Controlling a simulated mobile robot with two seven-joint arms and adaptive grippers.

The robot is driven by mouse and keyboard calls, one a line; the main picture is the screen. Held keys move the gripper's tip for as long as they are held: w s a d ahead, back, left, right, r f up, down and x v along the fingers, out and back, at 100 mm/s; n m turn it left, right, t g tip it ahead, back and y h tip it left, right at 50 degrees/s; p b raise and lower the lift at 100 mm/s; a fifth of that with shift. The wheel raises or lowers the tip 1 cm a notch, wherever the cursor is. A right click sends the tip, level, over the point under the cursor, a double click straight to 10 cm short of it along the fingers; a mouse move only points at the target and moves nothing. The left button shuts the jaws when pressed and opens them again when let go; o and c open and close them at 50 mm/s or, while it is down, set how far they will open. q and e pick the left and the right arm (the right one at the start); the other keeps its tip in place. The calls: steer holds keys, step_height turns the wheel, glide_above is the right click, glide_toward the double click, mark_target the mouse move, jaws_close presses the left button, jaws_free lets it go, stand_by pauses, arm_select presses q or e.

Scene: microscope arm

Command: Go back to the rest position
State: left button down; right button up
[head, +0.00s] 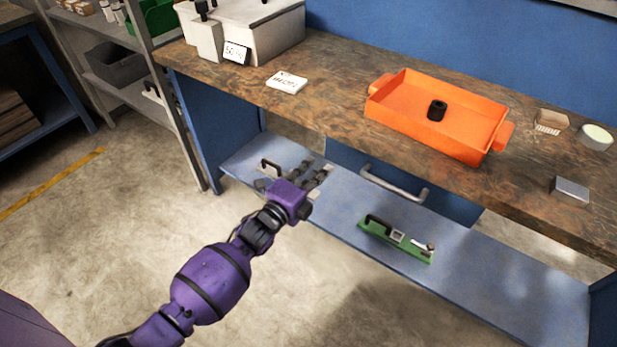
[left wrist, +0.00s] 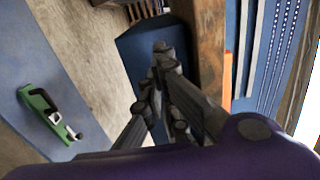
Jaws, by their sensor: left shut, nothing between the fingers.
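My left gripper (head: 318,176) is shut and empty. In the head view its purple arm comes in from the lower left, and the fingers are over the left part of the blue lower shelf, in front of the workbench. The left wrist view shows the dark fingers (left wrist: 163,52) with their tips together. My right gripper is not in view.
The wooden bench top (head: 340,110) holds an orange tray (head: 400,124) with a black cylinder (head: 437,109) in it. A green-based tool (head: 395,239) lies on the lower shelf (head: 480,265), also visible in the left wrist view (left wrist: 40,104). Floor at left is clear.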

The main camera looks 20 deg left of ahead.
arm_select(q)
steer(key=v, duration=0.4)
steer(key=shift+s, duration=0.15)
